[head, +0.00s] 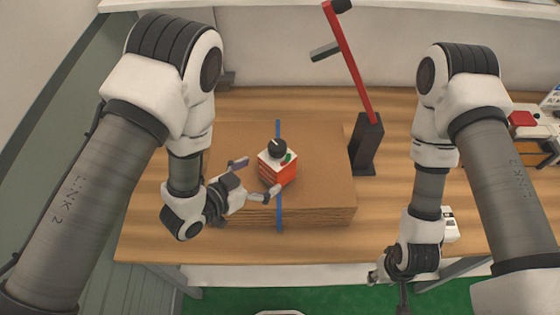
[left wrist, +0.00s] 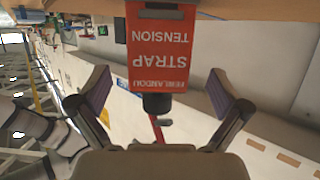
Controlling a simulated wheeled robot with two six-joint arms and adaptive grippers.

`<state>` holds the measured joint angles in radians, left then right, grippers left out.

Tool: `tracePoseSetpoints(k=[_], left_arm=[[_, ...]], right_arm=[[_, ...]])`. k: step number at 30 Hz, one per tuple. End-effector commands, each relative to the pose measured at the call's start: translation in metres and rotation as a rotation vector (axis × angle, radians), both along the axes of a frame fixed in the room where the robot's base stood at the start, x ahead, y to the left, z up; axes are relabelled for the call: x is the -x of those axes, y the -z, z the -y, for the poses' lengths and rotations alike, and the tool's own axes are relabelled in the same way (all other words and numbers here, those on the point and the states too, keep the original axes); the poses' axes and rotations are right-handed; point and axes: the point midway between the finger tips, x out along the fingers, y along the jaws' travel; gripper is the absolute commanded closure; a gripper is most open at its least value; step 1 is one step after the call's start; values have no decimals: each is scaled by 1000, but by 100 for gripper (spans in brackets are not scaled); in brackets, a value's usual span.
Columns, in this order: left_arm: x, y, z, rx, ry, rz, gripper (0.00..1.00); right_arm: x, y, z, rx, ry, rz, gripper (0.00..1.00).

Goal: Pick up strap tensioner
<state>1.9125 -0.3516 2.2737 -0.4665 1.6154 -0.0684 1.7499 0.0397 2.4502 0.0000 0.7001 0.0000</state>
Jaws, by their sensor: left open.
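The strap tensioner (head: 278,173) is an orange-red box with a white top and a black knob. It sits on the blue strap (head: 279,216) over the stack of brown cardboard sheets (head: 325,165). My left gripper (head: 256,178) is open beside the tensioner, one fingertip on its far left side and one near its front. In the left wrist view the tensioner's lettered red face (left wrist: 160,50) appears upside down, between and beyond the open fingers (left wrist: 160,92). My right gripper (head: 392,278) hangs by the table's front edge, away from the tensioner, its fingers unclear.
A black stand (head: 367,143) with a tilted red bar (head: 347,60) rises right of the cardboard stack. The wooden table (head: 310,102) has bare room behind the stack. A white box (head: 449,226) is partly hidden by my right arm. A red-topped item (head: 522,118) lies far right.

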Motion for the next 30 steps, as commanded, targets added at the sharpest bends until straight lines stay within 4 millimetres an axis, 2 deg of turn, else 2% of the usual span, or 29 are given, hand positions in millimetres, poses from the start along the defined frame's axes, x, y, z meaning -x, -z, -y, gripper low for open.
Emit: tracePoseSetpoints(k=[1,5,9,15,17,21,24,30], left_arm=[[-4,-3,5,0,2,-1,0],[-19,2,22,0,2,-2,0],[-31,14,34,0,-1,-3,0],[-33,17,34,-1,-3,-3,0],[-33,17,34,-1,-3,-3,18],[-33,17,34,-1,-3,-3,67],[-33,16,34,1,-3,-1,97],[-33,16,34,-1,-2,-2,97]], right_arm=[[0,-10,0,0,0,0,60],[0,-31,0,0,0,0,60],[0,-33,0,0,0,0,60],[0,-31,0,0,0,0,60],[0,-31,0,0,0,0,60],[0,-31,0,0,0,0,60],[0,-31,0,0,0,0,60],[0,-31,0,0,0,0,60]])
